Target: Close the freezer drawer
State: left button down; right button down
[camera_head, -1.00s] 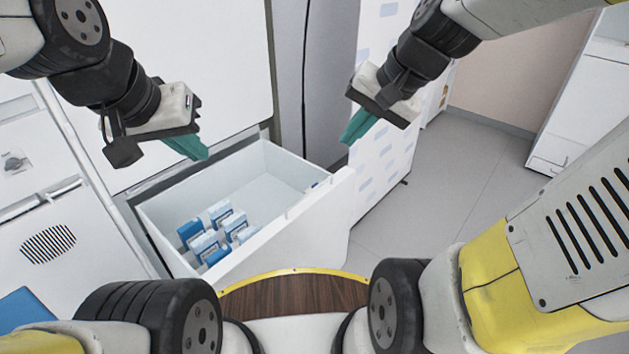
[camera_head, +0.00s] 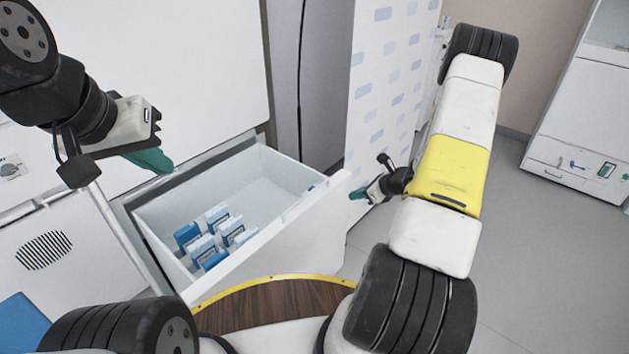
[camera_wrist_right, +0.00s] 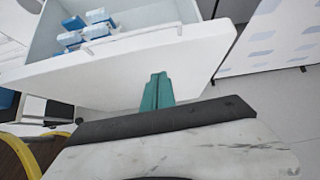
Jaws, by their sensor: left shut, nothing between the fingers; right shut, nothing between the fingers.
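The white freezer drawer (camera_head: 280,238) is pulled out of the freezer (camera_head: 170,70), with several blue and white boxes (camera_head: 208,238) inside. My left gripper (camera_head: 160,162) is shut and empty, above the drawer's back left corner. My right gripper (camera_head: 356,194) is shut and empty, just off the right end of the drawer front. In the right wrist view its teal fingertips (camera_wrist_right: 158,82) point at the outer face of the drawer front (camera_wrist_right: 110,75). I cannot tell whether they touch it.
A white panel with blue marks (camera_head: 385,80) stands behind my right gripper. A white cabinet (camera_head: 580,120) is at the far right. Grey floor (camera_head: 520,260) is clear on the right. A wooden round top (camera_head: 270,303) lies below the drawer.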

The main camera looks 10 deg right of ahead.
aim_at(322, 198)
jog(key=x, duration=1.2)
jog(key=shift+w+a+r, duration=0.2)
jog(key=shift+w, duration=0.35)
jog(key=shift+w+a, duration=0.35)
jog(key=shift+w, duration=0.1)
jog(key=shift+w+a, duration=0.1)
